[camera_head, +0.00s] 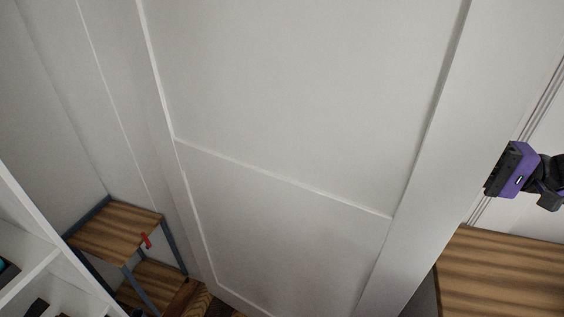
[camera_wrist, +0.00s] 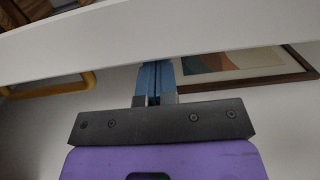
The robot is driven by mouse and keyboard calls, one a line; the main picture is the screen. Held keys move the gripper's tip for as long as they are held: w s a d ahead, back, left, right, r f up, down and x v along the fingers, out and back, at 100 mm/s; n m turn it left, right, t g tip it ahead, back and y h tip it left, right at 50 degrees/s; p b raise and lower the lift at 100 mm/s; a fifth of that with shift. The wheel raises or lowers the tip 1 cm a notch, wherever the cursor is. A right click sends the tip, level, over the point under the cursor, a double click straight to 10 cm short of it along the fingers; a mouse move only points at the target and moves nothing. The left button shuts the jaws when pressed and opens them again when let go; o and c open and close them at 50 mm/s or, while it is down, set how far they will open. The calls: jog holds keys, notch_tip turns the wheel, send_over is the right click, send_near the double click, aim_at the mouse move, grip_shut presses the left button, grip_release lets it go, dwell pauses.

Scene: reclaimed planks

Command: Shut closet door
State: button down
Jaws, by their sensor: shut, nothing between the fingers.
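The white panelled closet door (camera_head: 300,110) fills the middle of the head view and stands open at an angle, with its free edge at the right. My gripper (camera_head: 497,170), purple and black, is at that right edge. Its fingers do not show clearly there. In the wrist view, my gripper's blue fingers (camera_wrist: 155,66) are together and empty. They reach up to a white band, which looks like the door's edge (camera_wrist: 160,32). The fingertips are hidden at the band, and I cannot tell whether they touch it. No handle shows.
White shelving (camera_head: 45,265) with dark items stands at the lower left. Beside it is a small wood-topped rack (camera_head: 115,228) with a red object (camera_head: 146,240). A wooden surface (camera_head: 510,275) lies below my gripper at the right. The wrist view shows a framed picture (camera_wrist: 245,65).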

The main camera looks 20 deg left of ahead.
aim_at(472, 188)
jog(key=shift+s+a, duration=0.25)
jog(key=shift+s, duration=0.95)
jog(key=shift+s+a, duration=0.25)
jog(key=shift+s, duration=0.9)
jog(key=shift+s+a, duration=0.25)
jog(key=shift+s, duration=0.95)
